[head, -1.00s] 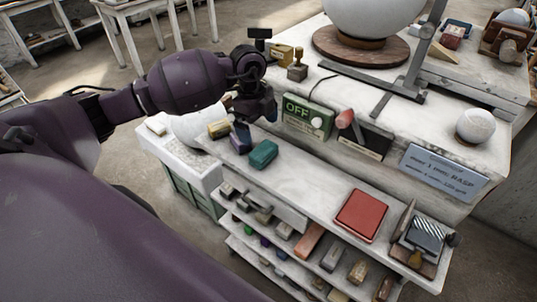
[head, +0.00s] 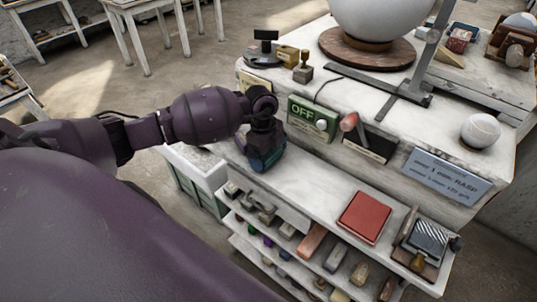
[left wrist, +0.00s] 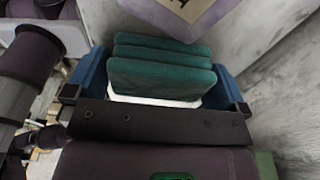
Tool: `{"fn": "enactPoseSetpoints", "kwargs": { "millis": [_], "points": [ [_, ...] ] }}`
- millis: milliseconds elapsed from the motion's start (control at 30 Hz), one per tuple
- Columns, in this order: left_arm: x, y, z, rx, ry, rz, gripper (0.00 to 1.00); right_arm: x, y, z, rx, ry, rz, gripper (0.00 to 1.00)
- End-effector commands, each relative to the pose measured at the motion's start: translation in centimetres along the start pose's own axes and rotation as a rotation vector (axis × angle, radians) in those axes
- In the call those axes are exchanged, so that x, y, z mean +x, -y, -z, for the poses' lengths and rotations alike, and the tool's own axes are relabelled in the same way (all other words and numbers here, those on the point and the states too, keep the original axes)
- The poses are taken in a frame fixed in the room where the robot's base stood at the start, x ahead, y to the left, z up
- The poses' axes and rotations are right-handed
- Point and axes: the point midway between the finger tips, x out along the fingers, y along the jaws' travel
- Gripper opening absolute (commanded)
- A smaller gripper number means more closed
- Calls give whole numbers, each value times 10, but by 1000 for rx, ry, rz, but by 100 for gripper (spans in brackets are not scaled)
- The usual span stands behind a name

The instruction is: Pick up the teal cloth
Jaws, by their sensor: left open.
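The teal cloth (left wrist: 162,72) is a folded stack of thick layers with a white edge below, and it fills the space between my fingers in the left wrist view. My left gripper (left wrist: 160,88) is open, with one blue finger at the cloth's left and one at its right. I cannot tell whether either finger touches it. In the head view my left gripper (head: 264,148) points down over the cloth on the upper ledge and hides most of it. My right gripper is not in view.
A lavender folded cloth (left wrist: 185,14) lies close to the teal one. On the ledge, a red pad (head: 364,217) lies to the right. A green OFF box (head: 312,119) stands just right of my gripper. Shelves below hold several small blocks. The ledge between gripper and pad is clear.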

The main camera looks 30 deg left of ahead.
Motion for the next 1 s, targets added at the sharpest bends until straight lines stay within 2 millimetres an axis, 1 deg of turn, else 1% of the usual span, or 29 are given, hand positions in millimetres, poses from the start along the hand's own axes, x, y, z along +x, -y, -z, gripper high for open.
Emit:
{"fn": "enactPoseSetpoints", "kwargs": {
  "millis": [67,200,267,300,533,667,767,867,1000],
  "points": [
    [0,0,0,0,0,0,100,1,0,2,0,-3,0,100],
    [0,0,0,0,0,0,79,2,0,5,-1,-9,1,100],
    [0,0,0,0,0,0,69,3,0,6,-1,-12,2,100],
    [-1,0,0,0,0,0,67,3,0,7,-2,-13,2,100],
    [-2,0,0,0,0,1,67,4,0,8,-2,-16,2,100],
    [-11,1,1,1,-1,3,67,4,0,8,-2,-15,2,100],
    [-25,1,4,2,0,3,67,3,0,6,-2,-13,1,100],
    [-47,1,6,3,1,5,67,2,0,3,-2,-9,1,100],
    [-83,1,12,4,1,6,67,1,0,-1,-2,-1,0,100]
  ]
}}
